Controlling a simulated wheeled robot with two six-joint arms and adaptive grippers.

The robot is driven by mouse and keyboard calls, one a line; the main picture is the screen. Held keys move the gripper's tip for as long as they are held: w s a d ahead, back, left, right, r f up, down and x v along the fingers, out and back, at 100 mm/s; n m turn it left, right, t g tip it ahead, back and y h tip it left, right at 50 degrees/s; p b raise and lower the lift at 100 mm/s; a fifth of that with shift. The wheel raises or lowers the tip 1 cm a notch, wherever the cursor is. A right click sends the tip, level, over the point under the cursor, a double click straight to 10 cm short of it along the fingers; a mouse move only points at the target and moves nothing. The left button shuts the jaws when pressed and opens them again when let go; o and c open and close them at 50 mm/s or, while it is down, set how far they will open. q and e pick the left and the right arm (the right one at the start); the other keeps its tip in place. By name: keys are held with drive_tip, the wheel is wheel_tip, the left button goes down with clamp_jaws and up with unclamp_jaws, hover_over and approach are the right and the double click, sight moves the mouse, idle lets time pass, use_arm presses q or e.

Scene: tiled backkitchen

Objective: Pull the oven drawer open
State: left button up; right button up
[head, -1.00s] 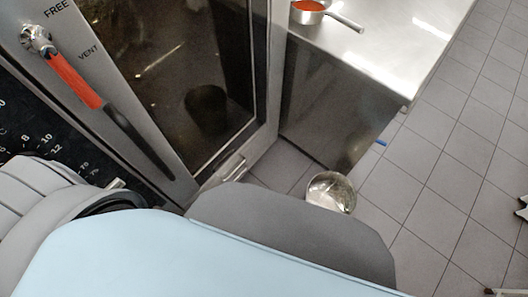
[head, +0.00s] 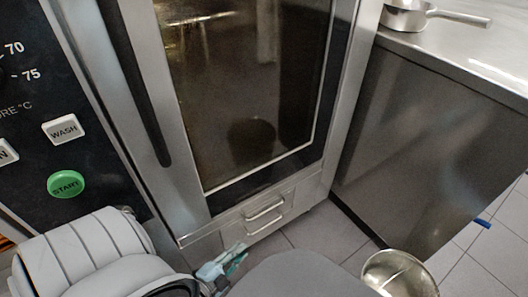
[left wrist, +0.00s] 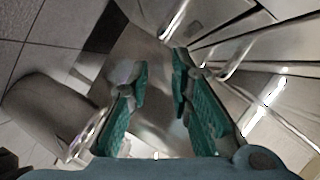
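The oven (head: 235,90) has a tall glass door. Below the door is a low metal drawer front with two short bar handles, the upper one (head: 264,210) and the lower one (head: 266,226). The drawer front looks flush with the oven. My left gripper (head: 222,266) shows its teal fingers low in the head view, in front of and below the handles. In the left wrist view the left gripper (left wrist: 158,68) is open with nothing between its fingers. A bar handle (left wrist: 177,18) lies beyond the fingertips there, apart from them. My right gripper is not in view.
A metal pot (head: 398,276) stands on the tiled floor at the lower right. A steel counter (head: 420,130) is right of the oven, with a saucepan (head: 405,18) on it. The oven's long door handle (head: 135,85) and control panel (head: 35,120) are on the left.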

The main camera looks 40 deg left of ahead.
use_arm(q)
drive_tip(key=b, duration=0.2)
approach(264, 226)
drive_tip(key=x, duration=0.3)
drive_tip(key=shift+w+f, duration=0.25)
drive_tip(key=shift+f, duration=0.2)
drive_tip(key=b+x, duration=0.2)
drive_tip(key=x, duration=0.4)
drive_tip(key=shift+b, duration=0.3)
drive_tip(key=shift+w, duration=0.25)
clamp_jaws()
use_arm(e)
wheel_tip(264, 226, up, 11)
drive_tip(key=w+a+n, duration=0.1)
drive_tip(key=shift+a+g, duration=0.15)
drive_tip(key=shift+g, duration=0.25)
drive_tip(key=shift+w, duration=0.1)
